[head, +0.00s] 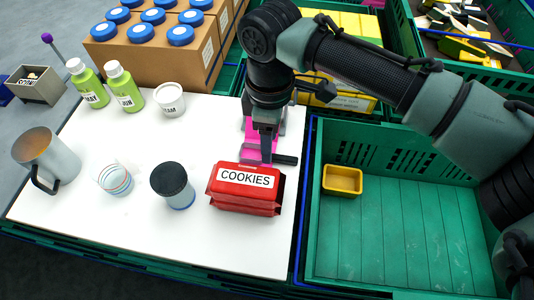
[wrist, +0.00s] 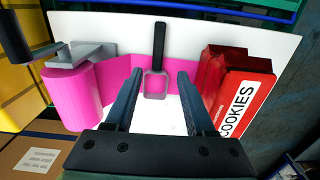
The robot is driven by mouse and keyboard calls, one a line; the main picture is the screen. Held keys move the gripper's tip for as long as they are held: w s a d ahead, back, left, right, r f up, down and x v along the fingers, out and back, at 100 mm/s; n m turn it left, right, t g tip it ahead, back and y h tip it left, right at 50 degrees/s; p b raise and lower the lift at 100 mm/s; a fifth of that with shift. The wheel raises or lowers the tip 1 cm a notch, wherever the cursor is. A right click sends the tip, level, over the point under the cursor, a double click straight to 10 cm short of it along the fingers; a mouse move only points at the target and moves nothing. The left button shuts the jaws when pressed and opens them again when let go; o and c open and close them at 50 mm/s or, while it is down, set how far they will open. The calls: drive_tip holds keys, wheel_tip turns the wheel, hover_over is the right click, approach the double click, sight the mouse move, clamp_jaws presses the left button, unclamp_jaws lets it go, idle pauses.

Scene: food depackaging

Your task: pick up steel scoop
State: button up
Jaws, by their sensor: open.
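The steel scoop (wrist: 155,85) shows in the wrist view with its small metal head toward me and its black handle pointing away. It appears to lie across a pink strip (wrist: 198,70). My gripper (wrist: 160,78) is open and empty, with one finger on each side of the scoop's head in the picture; I cannot tell whether they touch it. In the head view my gripper (head: 266,145) points down over the table behind the cookies package. A dark bar there, likely the scoop's handle (head: 285,160), sticks out to the right; the rest is hidden.
The red cookies package (head: 245,190) stands close beside my gripper, also in the wrist view (wrist: 240,95). A pink roll (wrist: 72,95) with a grey holder lies opposite. A green crate (head: 400,225) with a yellow tray (head: 342,180) borders the white table (head: 125,220).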

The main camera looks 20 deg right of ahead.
drive_tip(key=f, duration=0.4)
drive_tip(key=shift+w+f, duration=0.1)
drive_tip(key=shift+w, duration=0.1)
clamp_jaws()
